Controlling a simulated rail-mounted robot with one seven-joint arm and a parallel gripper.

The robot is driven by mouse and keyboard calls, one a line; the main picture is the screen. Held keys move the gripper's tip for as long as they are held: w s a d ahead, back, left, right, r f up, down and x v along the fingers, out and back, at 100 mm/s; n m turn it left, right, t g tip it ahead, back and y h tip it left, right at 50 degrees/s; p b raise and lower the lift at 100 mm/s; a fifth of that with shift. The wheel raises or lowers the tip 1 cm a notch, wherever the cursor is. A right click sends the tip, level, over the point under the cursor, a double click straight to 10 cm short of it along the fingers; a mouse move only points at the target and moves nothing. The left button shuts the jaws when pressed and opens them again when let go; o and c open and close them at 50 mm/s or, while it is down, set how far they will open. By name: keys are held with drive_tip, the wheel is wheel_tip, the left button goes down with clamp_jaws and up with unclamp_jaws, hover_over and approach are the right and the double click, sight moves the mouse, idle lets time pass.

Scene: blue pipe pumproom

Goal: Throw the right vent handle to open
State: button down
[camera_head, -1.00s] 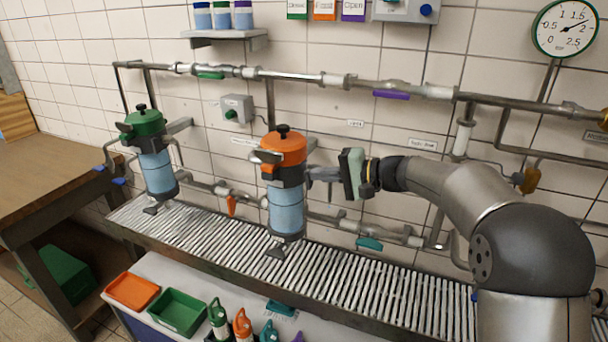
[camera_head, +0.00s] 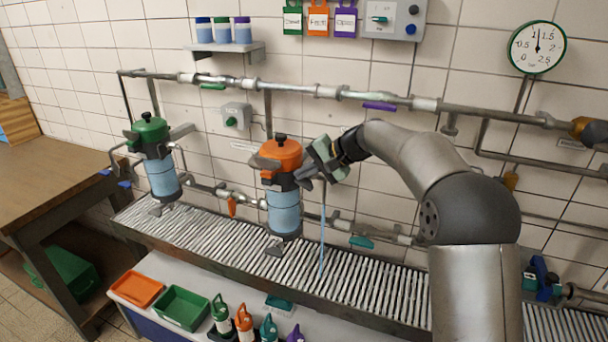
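The right filter housing (camera_head: 285,210) has an orange lid (camera_head: 281,152), a black knob and a clear blue bowl. My gripper (camera_head: 303,173) is at the right side of this housing, just below the lid, with its pale green body tilted. Its dark fingers cover the spot where a vent handle may be, so I cannot make out the handle or whether the fingers are shut on it. A thin blue stream (camera_head: 322,235) falls from just below the gripper to the grating.
The left housing (camera_head: 160,165) has a green lid. A slatted drain grating (camera_head: 350,275) runs below both. Pipes run along the tiled wall, with a teal handle (camera_head: 361,242) low on the right. The round gauge (camera_head: 538,47) has its needle nearly upright.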

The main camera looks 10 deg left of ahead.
drive_tip(key=shift+a+f, duration=0.1)
drive_tip(key=shift+a, duration=0.6)
drive_tip(key=shift+w+a, duration=0.1)
drive_tip(key=shift+a, duration=0.05)
idle(1.2)
